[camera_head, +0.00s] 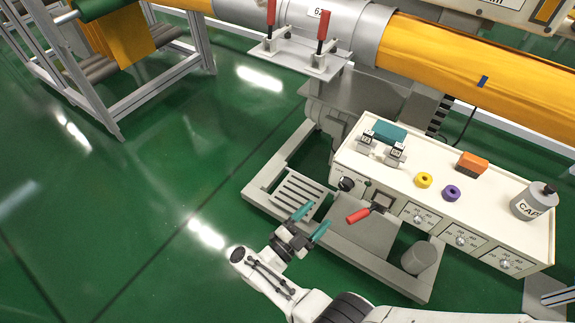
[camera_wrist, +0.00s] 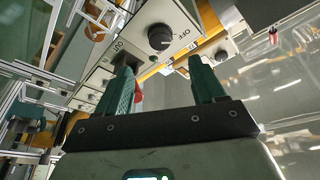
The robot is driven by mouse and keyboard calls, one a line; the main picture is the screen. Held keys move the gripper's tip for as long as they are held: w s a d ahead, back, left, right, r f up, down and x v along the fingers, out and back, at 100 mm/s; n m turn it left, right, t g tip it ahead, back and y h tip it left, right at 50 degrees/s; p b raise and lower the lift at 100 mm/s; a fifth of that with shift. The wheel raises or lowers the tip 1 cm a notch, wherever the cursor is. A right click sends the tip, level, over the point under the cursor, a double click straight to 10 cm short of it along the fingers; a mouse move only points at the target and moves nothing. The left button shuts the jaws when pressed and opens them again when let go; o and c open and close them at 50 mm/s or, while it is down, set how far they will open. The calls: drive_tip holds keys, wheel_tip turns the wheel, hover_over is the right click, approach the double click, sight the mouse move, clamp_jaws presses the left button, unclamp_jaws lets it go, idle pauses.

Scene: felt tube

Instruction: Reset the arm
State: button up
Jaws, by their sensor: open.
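My gripper (camera_head: 311,220) shows low in the middle of the head view, in front of the cream control box (camera_head: 405,187) and above the grey machine base. Its two teal fingers are apart with nothing between them. In the wrist view my gripper (camera_wrist: 163,85) is also open and empty. Behind its fingers are the box's black knob (camera_wrist: 160,37) and part of a red handle (camera_wrist: 138,92). The red lever handle (camera_head: 358,215) lies to the right of my gripper in the head view, apart from it.
On the box top are a teal block (camera_head: 389,131), a yellow ring (camera_head: 424,180), a purple ring (camera_head: 452,193), an orange brush-like block (camera_head: 473,162) and a grey bottle (camera_head: 533,201). Red-handled clamps (camera_head: 321,45) stand behind. Green floor (camera_head: 130,210) on the left is clear.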

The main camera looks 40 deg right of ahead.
drive_tip(key=w+r+n+t+y, duration=0.2)
drive_tip(key=w+n+t+y, duration=0.5)
drive_tip(key=w+t, duration=0.1)
drive_tip(key=w+r+n+t+y, duration=0.3)
drive_tip(key=w+n+t+y, duration=0.3)
drive_tip(key=w+t, duration=0.15)
drive_tip(key=s+a+f+n+g+y, duration=0.3)
drive_tip(key=s+a+n+g+y, duration=0.45)
drive_tip(key=s+n+y, duration=0.35)
drive_tip(key=s+d+r+g+h, duration=0.2)
drive_tip(key=s+g, duration=0.3)
drive_tip(key=s, duration=0.6)
drive_tip(key=s+d+r+g+h, duration=0.2)
drive_tip(key=s+d+g, duration=0.15)
drive_tip(key=s, duration=0.75)
wheel_tip(320, 180, up, 12)
drive_tip(key=s+g+p, duration=0.1)
drive_tip(key=p, duration=1.1)
drive_tip(key=shift+s+a+r+m, duration=0.15)
drive_tip(key=shift+a+m, duration=0.05)
drive_tip(key=shift+m, duration=0.1)
